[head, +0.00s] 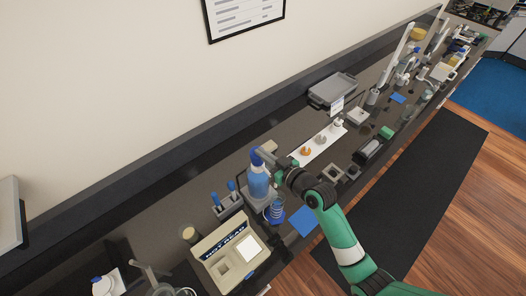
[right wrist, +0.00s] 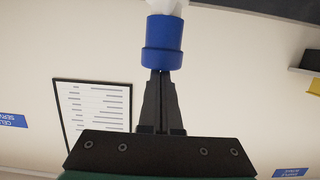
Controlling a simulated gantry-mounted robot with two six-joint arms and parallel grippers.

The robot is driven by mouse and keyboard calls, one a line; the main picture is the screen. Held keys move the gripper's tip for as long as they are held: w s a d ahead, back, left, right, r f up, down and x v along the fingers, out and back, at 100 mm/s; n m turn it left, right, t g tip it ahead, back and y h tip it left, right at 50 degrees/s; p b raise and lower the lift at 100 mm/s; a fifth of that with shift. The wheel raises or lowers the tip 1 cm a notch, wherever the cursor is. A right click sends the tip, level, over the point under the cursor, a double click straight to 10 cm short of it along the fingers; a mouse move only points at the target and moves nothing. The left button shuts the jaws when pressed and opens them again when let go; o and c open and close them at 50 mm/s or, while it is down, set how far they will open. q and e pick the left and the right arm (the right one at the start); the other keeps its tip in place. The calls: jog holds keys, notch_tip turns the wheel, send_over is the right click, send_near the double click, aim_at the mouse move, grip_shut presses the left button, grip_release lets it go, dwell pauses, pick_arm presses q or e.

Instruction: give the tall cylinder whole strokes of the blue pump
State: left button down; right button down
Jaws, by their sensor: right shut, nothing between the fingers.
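A bottle of blue liquid (head: 258,184) stands upright on the bench, with the blue pump (head: 256,156) on top. My right gripper (head: 264,153) is at the pump's height, its fingers shut and empty. In the right wrist view the closed fingertips (right wrist: 160,76) end at a blue collar (right wrist: 162,45) with a white part beyond it; I cannot tell whether they touch. A clear cylinder with blue marks (head: 277,208) stands close beside the bottle on the right, partly near my arm. Its liquid level is too small to read. My left gripper is not in view.
A beige instrument (head: 231,252) stands at the near left, with a rack of blue-topped items (head: 227,203) behind it. A white strip with small dishes (head: 318,144), a grey tray (head: 333,89) and a blue mat (head: 303,221) lie on the bench. The wall is behind.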

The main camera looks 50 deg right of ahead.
notch_tip(320, 180, up, 5)
jog(key=p, duration=0.5)
jog(key=b+v, duration=0.2)
jog(key=v, duration=0.7)
jog(key=shift+s+f, duration=0.3)
jog(key=shift+s, duration=0.2)
